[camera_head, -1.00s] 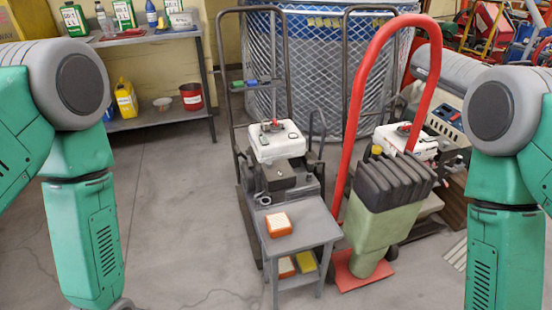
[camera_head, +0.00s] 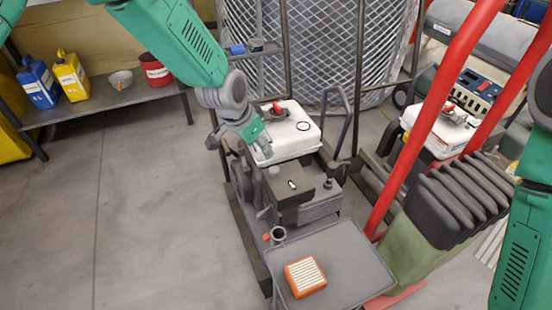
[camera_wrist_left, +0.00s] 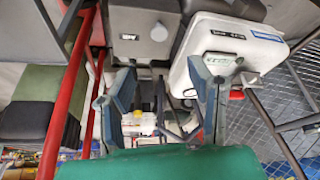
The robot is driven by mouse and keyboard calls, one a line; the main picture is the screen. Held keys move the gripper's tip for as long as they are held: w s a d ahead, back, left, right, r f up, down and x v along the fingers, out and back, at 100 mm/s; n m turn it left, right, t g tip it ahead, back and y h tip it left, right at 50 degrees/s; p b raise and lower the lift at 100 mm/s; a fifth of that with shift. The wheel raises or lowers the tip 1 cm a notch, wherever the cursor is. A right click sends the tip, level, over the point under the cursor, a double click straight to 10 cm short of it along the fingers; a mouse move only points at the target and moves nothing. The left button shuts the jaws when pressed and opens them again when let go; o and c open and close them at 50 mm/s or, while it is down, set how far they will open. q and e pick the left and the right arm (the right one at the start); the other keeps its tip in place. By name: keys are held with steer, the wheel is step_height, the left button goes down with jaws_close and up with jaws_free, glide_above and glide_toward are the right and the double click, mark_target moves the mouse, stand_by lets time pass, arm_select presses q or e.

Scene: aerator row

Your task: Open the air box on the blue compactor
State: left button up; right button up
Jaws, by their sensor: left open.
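The middle machine, a dark grey compactor (camera_head: 325,207) with a white tank (camera_head: 290,130), carries a dark box (camera_head: 290,195) with a small light knob on its top, which looks like the air box. Its lid looks closed. A grey box with a round knob (camera_wrist_left: 158,33) shows at the top of the left wrist view, beside the white tank (camera_wrist_left: 238,50). My left gripper (camera_head: 240,143) is open and empty at the left side of the tank, behind the box. Its two spread fingers (camera_wrist_left: 163,80) also show in the wrist view. My right gripper is out of view.
A grey tray (camera_head: 345,250) with an orange filter (camera_head: 305,277) stands in front of the machine. A red-handled machine with black bellows (camera_head: 455,205) is close on the right. A shelf (camera_head: 100,100) with jugs stands left. The floor at left is clear.

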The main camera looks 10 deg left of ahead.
mark_target(273, 169)
arm_select(q)
steer(key=b+x, duration=0.5)
steer(key=x, duration=0.7)
steer(key=shift+w+a+f, duration=0.1)
steer(key=shift+f, duration=0.15)
steer(key=shift+w+d+f, duration=0.2)
steer(key=shift+d+f, duration=0.2)
steer(key=shift+d, duration=0.1)
steer(key=shift+a, duration=0.1)
steer(key=shift+a, duration=0.1)
steer(key=c, duration=0.3)
jaws_close()
steer(key=shift+a, duration=0.1)
